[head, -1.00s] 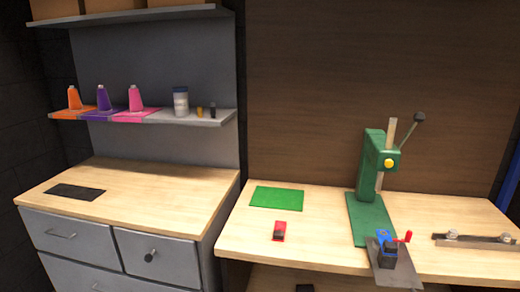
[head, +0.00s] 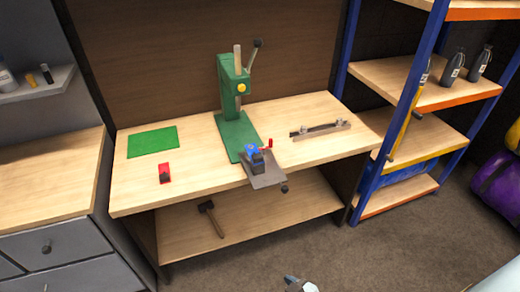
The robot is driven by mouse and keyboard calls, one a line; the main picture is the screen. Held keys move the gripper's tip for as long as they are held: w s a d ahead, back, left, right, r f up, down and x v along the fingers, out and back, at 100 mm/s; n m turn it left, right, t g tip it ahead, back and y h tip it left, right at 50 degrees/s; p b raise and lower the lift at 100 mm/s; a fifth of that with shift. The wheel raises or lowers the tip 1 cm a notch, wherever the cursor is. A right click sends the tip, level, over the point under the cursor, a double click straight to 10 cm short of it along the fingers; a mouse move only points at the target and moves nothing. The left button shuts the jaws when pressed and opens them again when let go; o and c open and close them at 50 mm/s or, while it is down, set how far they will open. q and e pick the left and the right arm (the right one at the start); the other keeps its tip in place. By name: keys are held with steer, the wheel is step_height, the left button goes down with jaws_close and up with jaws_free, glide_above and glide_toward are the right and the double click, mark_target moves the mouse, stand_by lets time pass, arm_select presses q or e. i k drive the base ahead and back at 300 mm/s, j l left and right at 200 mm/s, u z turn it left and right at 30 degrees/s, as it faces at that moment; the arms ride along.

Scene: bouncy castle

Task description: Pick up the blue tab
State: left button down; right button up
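A small blue piece (head: 251,149) sits on top of a dark block (head: 256,163) with a red-handled crank (head: 267,144) beside it, on a grey plate (head: 268,180) at the front edge of the workbench. It is the only small blue thing I can make out on the bench; I cannot tell whether it is the tab. Neither gripper can be made out. A small pale and dark part shows at the bottom edge, too cut off to identify.
The green press (head: 231,85) stands behind the plate. A green mat (head: 153,141), a red and black item (head: 165,172) and a metal bar (head: 320,129) lie on the workbench (head: 200,190). A hammer (head: 210,217) is on the lower shelf. Blue-framed shelving (head: 400,108) stands right.

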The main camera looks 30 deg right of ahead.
mark_target(257, 158)
steer(key=z, duration=0.95)
